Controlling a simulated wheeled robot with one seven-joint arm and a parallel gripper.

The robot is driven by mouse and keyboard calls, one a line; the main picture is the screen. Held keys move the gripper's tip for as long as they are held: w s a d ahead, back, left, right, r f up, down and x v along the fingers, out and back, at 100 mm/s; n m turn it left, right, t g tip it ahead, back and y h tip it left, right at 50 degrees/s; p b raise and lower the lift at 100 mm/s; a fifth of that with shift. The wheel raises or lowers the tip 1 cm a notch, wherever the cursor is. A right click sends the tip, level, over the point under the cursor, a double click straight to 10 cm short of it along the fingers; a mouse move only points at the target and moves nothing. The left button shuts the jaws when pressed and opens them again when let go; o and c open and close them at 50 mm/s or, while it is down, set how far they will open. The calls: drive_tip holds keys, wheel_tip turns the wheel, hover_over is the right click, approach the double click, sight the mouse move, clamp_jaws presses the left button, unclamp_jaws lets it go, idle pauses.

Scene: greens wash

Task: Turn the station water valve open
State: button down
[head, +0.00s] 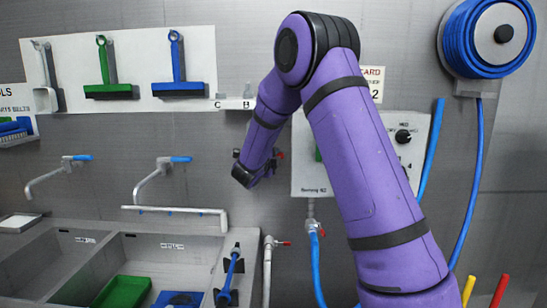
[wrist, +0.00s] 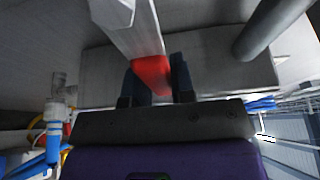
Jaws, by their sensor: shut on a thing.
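In the wrist view my gripper (wrist: 154,82) is shut on the red end of a pale grey valve lever (wrist: 150,70). The dark fingers stand on either side of the red end, and the lever runs up and out of the picture. In the head view my gripper (head: 250,172) is at the wall, left of the grey control panel (head: 303,182). A bit of red (head: 281,155) shows beside it at the panel. My purple arm hides much of the panel, and the valve's body and the lever's turn cannot be made out there.
Two wall taps (head: 168,160) with blue handles hang over the sink (head: 52,262). Pipes with red-handled valves (head: 283,243) are below the panel. A blue hose reel (head: 487,38) is at upper right.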

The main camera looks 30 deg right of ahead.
drive_tip(key=shift+a+r+n+t+h, duration=0.1)
drive_tip(key=shift+r+n+t+h, duration=0.25)
drive_tip(key=shift+r+n, duration=0.65)
drive_tip(key=n, duration=0.1)
drive_tip(key=r+n+t, duration=0.1)
drive_tip(key=r+n, duration=0.1)
drive_tip(key=n, duration=0.1)
drive_tip(key=shift+w+a+h, duration=0.3)
drive_tip(key=shift+a+h, duration=0.05)
drive_tip(key=shift+a, duration=0.05)
drive_tip(key=n+t, duration=0.1)
drive_tip(key=n, duration=0.1)
drive_tip(key=a+r+n+t, duration=0.1)
drive_tip(key=n, duration=0.1)
drive_tip(key=w+r+n+t, duration=0.1)
drive_tip(key=shift+w+a+r+n, duration=0.1)
drive_tip(key=shift+a+r+n, duration=0.1)
drive_tip(key=shift+a+n, duration=0.2)
drive_tip(key=shift+w+a+r+n+t+y, duration=0.25)
drive_tip(key=shift+w+a+n+t+y, duration=0.35)
drive_tip(key=shift+n, duration=1.25)
drive_tip(key=shift+w+a+r+n+t+y, duration=0.3)
drive_tip(key=shift+a+n+t+y, duration=0.45)
drive_tip(key=shift+n, duration=1.05)
drive_tip(key=shift+w+a+r+n+t+y, duration=0.2)
drive_tip(key=shift+w+a+n+t+y, duration=0.45)
drive_tip(key=shift+n, duration=1.2)
drive_tip(key=shift+s+a, duration=0.1)
